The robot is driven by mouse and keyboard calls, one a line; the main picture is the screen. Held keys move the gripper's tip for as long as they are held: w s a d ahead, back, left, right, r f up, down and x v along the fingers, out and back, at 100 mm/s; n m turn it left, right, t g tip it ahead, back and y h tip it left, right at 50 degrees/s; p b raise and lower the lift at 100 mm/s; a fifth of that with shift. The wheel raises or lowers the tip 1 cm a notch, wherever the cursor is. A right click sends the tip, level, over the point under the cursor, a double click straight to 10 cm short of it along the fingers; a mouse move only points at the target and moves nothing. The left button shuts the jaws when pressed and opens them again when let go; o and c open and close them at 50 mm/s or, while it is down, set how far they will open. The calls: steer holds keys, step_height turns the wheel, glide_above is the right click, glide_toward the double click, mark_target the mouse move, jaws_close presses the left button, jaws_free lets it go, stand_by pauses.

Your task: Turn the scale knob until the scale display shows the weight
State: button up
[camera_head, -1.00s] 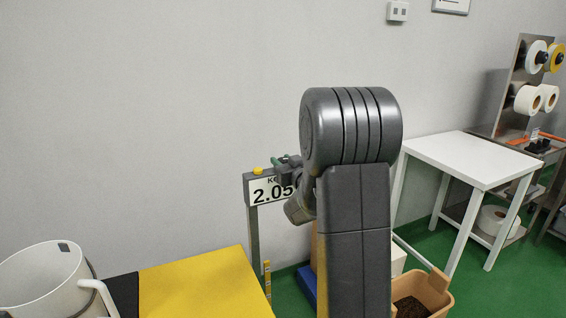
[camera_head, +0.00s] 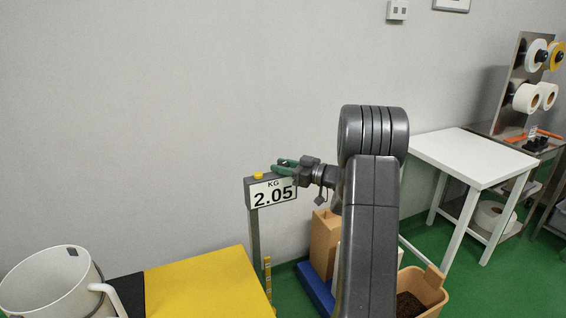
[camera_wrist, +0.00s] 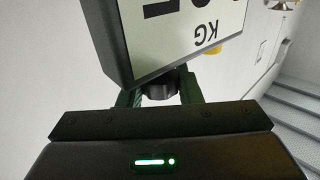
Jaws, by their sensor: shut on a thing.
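The scale display (camera_head: 271,192) stands on a grey post and reads "2.05" under "KG". It appears upside down and cut off in the wrist view (camera_wrist: 205,33). My gripper (camera_head: 282,166) is at the top right of the display, behind its upper edge in the head view. In the wrist view, the green fingers of my gripper (camera_wrist: 160,92) are shut on the dark scale knob (camera_wrist: 160,87), one on each side. The knob is partly hidden by the display housing. A yellow button (camera_head: 258,175) sits on top of the display.
A cardboard box (camera_head: 324,243) stands on a blue base (camera_head: 315,288) below my arm. A yellow table (camera_head: 205,282) with a white bucket (camera_head: 50,283) is at the left. A white table (camera_head: 470,157) and a tan bin (camera_head: 425,286) are at the right.

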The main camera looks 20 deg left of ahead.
steer(key=shift+r+n+g, duration=0.1)
steer(key=shift+n+g, duration=0.4)
steer(key=shift+g, duration=0.3)
steer(key=o, duration=1)
steer(key=shift+c, duration=0.2)
steer(key=shift+d, duration=0.1)
steer(key=w+d+b, duration=0.1)
steer(key=d+b, duration=0.1)
steer(key=d, duration=1.1)
steer(key=shift+d, duration=0.3)
steer(key=shift+a, duration=0.15)
steer(key=a, duration=0.4)
steer(key=a+p, duration=0.1)
steer(key=a, duration=0.4)
steer(key=s+a+p, duration=0.1)
steer(key=a, duration=0.3)
steer(key=shift+a, duration=0.3)
